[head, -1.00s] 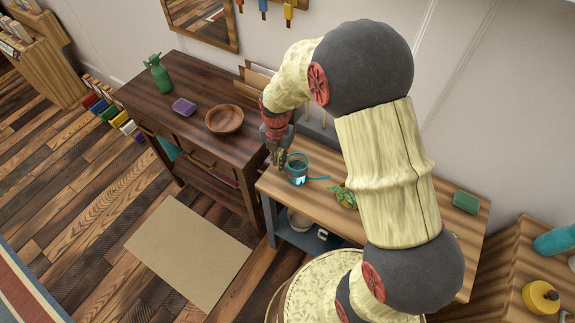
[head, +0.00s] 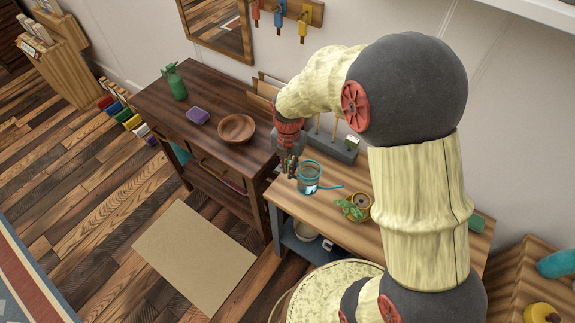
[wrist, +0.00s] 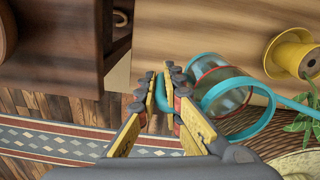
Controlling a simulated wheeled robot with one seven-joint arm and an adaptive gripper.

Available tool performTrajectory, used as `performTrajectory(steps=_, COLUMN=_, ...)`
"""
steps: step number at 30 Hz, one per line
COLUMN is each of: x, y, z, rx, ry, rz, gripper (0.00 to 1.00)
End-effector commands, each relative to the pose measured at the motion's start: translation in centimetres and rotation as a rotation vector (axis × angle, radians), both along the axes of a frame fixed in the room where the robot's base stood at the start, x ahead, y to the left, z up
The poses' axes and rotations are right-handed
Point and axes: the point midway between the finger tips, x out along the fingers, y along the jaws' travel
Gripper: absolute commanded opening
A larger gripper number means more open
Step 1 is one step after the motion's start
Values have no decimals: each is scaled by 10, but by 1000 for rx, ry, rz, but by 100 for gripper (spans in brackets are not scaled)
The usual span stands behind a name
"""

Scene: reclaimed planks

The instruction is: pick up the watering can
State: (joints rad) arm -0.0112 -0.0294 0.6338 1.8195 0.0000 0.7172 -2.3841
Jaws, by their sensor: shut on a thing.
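The watering can (head: 308,180) is a see-through teal vessel with a bright blue rim, spout and handle. It is at the left end of the light wooden bench (head: 335,232), and I cannot tell whether its base touches the top. My gripper (head: 290,171) is at the can's left side, pointing down. In the wrist view my gripper (wrist: 161,88) has its yellow-padded fingers shut around the blue handle, which shows between them. The can (wrist: 222,88) is to their right there, with its looping blue tube in front.
A potted plant (head: 354,208) stands right of the can on the bench. A yellow spool-like pot (wrist: 291,54) shows in the wrist view.

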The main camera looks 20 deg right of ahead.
Motion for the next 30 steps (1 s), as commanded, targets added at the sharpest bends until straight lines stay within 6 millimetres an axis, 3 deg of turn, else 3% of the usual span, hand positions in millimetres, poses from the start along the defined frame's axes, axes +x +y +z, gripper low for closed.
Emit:
performTrajectory(steps=8, x=-22, y=4, z=29, rx=-1, ry=-1, rz=1, gripper=0)
performTrajectory(steps=30, x=-91, y=17, z=58, rx=0, ry=-1, rz=1, gripper=0)
